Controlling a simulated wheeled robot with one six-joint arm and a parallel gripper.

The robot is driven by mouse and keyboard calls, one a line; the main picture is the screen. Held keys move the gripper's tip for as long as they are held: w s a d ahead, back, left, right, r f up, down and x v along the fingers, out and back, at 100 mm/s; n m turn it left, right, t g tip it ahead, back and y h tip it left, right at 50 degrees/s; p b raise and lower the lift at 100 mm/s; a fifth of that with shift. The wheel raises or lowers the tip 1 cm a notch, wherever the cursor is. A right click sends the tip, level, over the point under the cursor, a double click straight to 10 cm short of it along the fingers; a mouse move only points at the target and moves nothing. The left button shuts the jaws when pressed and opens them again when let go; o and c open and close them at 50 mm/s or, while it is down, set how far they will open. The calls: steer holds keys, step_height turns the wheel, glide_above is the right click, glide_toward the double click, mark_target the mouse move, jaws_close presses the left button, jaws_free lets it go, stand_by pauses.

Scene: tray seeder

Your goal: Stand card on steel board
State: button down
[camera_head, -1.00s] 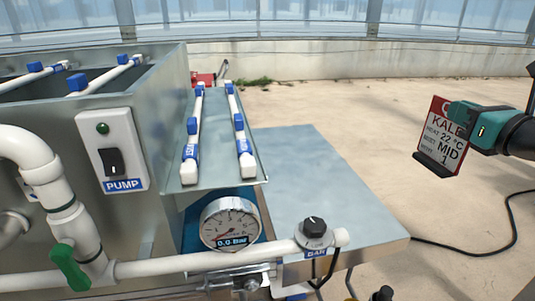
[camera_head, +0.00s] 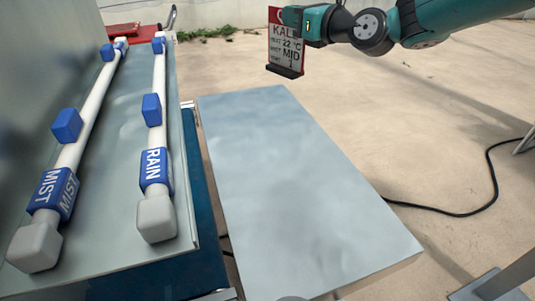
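The card (camera_head: 286,50) is a red-topped white sign with black print reading KAL, 22 °C and MID, with a dark foot along its bottom edge. My gripper (camera_head: 295,20) is at the top of the view, shut on the card's upper part, and covers some of its print. The card hangs upright in the air by the far edge of the steel board (camera_head: 300,190), apart from it as seen here. The board is a flat, bare, grey-blue metal plate.
Two white pipes with blue fittings, labelled MIST (camera_head: 52,190) and RAIN (camera_head: 154,165), lie on a metal shelf to the left. A black cable (camera_head: 460,212) runs over the floor at right. The board's top is clear.

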step_height(320, 180, down, 22)
steer(key=w+d+b, duration=0.2)
steer(key=b, duration=0.3)
steer(key=shift+d+m+t+h+b, duration=0.3)
steer(key=shift+d+t+b, duration=0.05)
steer(key=shift+t+b, duration=0.05)
steer(key=shift+f, duration=0.1)
steer(key=c, duration=1.3)
jaws_free()
